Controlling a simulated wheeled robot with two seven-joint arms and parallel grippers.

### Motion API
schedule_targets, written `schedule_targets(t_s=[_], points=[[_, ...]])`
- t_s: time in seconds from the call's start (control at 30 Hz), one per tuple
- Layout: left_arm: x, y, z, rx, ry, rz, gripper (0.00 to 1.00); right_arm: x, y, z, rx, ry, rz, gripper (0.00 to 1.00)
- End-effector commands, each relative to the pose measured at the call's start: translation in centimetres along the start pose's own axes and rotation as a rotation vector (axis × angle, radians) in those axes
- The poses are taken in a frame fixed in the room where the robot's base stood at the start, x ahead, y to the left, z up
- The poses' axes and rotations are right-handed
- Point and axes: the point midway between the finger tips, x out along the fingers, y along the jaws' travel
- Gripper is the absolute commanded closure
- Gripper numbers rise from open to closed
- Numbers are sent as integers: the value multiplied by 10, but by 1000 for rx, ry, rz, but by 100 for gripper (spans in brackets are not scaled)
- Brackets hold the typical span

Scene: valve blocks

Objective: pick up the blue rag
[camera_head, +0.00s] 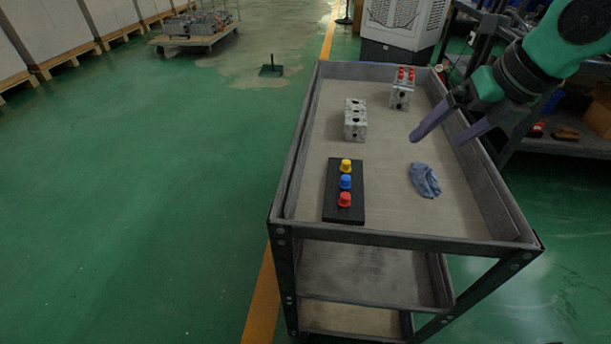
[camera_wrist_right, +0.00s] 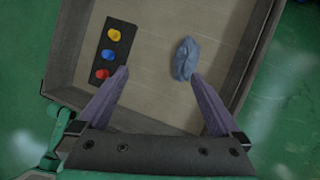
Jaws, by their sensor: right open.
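The blue rag (camera_head: 424,180) lies crumpled on the top shelf of the cart, toward its right side. In the right wrist view the rag (camera_wrist_right: 185,59) lies ahead of the fingertips, closer to the right finger's tip. My right gripper (camera_head: 434,138) is open and empty, above the cart's right side and apart from the rag; its spread fingers also show in the right wrist view (camera_wrist_right: 158,74). My left gripper is in neither view.
A black board (camera_head: 344,208) with yellow, blue and red knobs lies left of the rag. Metal valve blocks (camera_head: 356,120) and (camera_head: 402,92) stand farther back, one with red caps. A raised rim (camera_head: 480,185) edges the cart. The shelf around the rag is clear.

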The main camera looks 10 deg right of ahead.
Motion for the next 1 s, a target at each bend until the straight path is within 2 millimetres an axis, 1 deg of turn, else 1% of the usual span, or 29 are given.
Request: schedule_targets(t_s=[0.03, 0.1, 0.17, 0.27, 0.3, 0.4, 0.5, 0.63, 0.8, 0.9, 1.0], points=[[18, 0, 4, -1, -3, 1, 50, -2, -18, -8, 11, 13, -95, 0], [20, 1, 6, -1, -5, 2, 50, -9, -30, -13, 24, 32, -168, 0], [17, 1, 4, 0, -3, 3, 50, -6, -34, -14, 28, 40, -185, 0], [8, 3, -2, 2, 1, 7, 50, 17, -38, -16, 28, 46, -181, 0], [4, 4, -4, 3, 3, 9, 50, 29, -40, -17, 27, 46, -181, 0], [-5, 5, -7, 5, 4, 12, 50, 54, -44, -18, 27, 47, -179, 0], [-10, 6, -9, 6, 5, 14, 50, 71, -47, -18, 26, 45, -180, 0], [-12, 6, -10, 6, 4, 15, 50, 87, -50, -18, 25, 46, -180, 0], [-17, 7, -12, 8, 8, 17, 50, 120, -55, -19, 26, 47, -181, 0], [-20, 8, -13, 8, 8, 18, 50, 128, -56, -18, 26, 44, -180, 0], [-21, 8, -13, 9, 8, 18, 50, 128, -56, -18, 26, 42, -179, 0]])
